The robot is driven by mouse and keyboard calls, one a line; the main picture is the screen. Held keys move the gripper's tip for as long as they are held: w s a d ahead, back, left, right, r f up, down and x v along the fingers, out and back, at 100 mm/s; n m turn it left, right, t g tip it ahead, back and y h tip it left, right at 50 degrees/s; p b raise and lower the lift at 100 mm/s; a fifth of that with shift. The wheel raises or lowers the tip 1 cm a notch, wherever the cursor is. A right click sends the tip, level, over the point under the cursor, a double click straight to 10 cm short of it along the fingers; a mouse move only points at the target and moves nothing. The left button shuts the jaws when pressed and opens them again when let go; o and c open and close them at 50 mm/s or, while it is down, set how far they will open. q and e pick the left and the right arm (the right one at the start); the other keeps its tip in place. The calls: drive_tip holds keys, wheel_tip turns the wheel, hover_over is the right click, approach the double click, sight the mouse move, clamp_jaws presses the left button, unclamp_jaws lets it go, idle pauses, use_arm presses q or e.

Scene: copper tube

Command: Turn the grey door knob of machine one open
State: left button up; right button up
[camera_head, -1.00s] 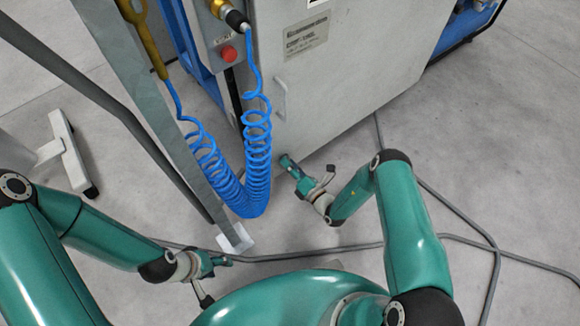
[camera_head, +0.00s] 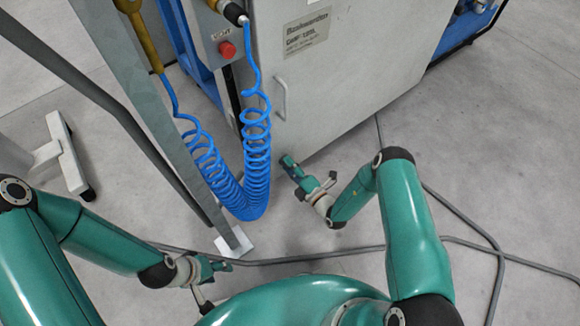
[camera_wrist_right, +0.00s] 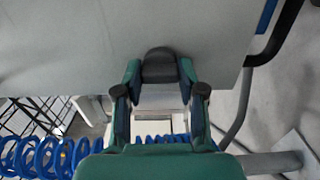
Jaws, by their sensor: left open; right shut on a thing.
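The machine (camera_head: 345,70) is a light grey cabinet with a label plate and a slim grey handle (camera_head: 281,98) on its front in the head view. A dark grey, rounded knob (camera_wrist_right: 160,62) sits against its grey panel in the right wrist view. My right gripper (camera_wrist_right: 160,72) has one finger on each side of the knob and is shut on it. In the head view my right gripper (camera_head: 290,163) is low beside the cabinet's bottom edge, and I cannot make out the knob there. My left gripper (camera_head: 217,274) is open and empty, low at the left, away from the machine.
A coiled blue hose (camera_head: 256,150) hangs left of the cabinet front. A grey slanted post (camera_head: 165,115) stands between it and my left arm. A red button (camera_head: 227,50) is on a side panel. Grey cables (camera_head: 455,238) lie on the floor, which is otherwise open at right.

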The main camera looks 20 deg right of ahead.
drive_tip(key=shift+d+f, duration=0.15)
drive_tip(key=o, duration=1.1)
drive_tip(key=shift+o, duration=0.2)
drive_tip(key=v, duration=1.2)
drive_tip(key=shift+a, duration=0.2)
